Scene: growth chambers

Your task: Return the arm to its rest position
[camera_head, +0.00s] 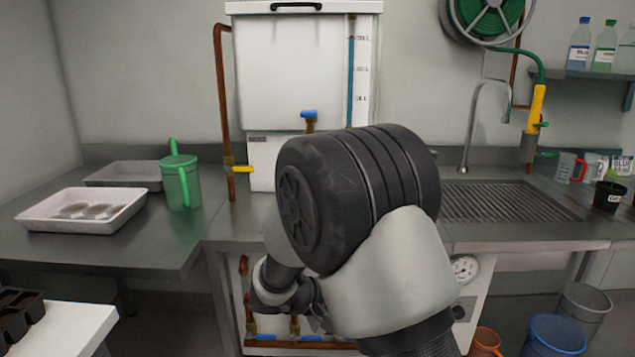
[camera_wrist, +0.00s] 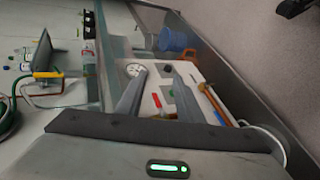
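My arm fills the middle of the head view, with a large black ribbed joint and pale links folded in front of the counter. Its lower end hangs below the counter's front edge, and its fingertips cannot be made out there. In the wrist view my gripper (camera_wrist: 162,72) shows two grey fingers standing well apart. Nothing is held between them. Beyond them is a white panel with a round gauge (camera_wrist: 135,70).
A white tray (camera_head: 52,220) and a green jug (camera_head: 181,185) stand on the left counter. A white tank (camera_head: 290,70) stands behind my arm; a ribbed drainer (camera_head: 505,201) is at right. Blue (camera_head: 554,336) and orange (camera_head: 486,342) buckets stand on the floor.

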